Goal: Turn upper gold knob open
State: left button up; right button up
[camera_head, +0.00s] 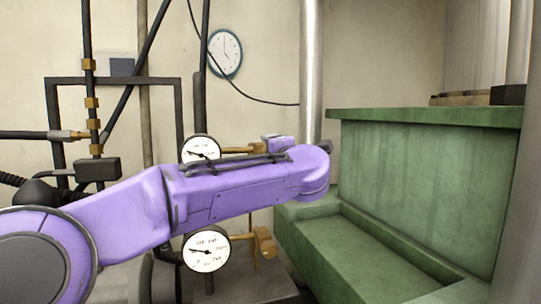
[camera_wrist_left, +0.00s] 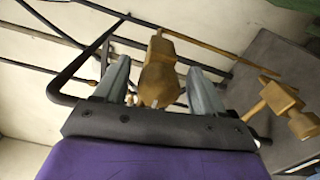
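The upper gold knob (camera_wrist_left: 158,78) stands between the two grey fingers of my left gripper (camera_wrist_left: 159,66) in the left wrist view. The fingers are apart, with a gap showing on each side of the knob. In the head view the knob itself is hidden behind my purple left arm; its gold stem (camera_head: 238,150) shows beside the upper white gauge (camera_head: 201,149). The lower gold knob (camera_head: 264,243) sits to the right of the lower gauge (camera_head: 207,249). A second gold knob also shows at the right in the left wrist view (camera_wrist_left: 279,97). My right gripper is not in view.
Dark pipes (camera_head: 88,70) with gold fittings stand at the left. A shiny vertical pipe (camera_head: 311,70) rises behind my arm. A large green metal machine (camera_head: 420,150) fills the right side. A clock (camera_head: 225,53) hangs on the wall.

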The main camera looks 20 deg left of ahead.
pick_arm(q)
jog(key=shift+s, duration=0.1)
jog(key=shift+s+d+f+b, duration=0.1)
jog(key=shift+s+d+b, duration=0.05)
jog(key=shift+s+b, duration=0.15)
jog(key=b+v, duration=0.3)
jog(key=v, duration=0.6)
jog(key=shift+s+d, duration=0.25)
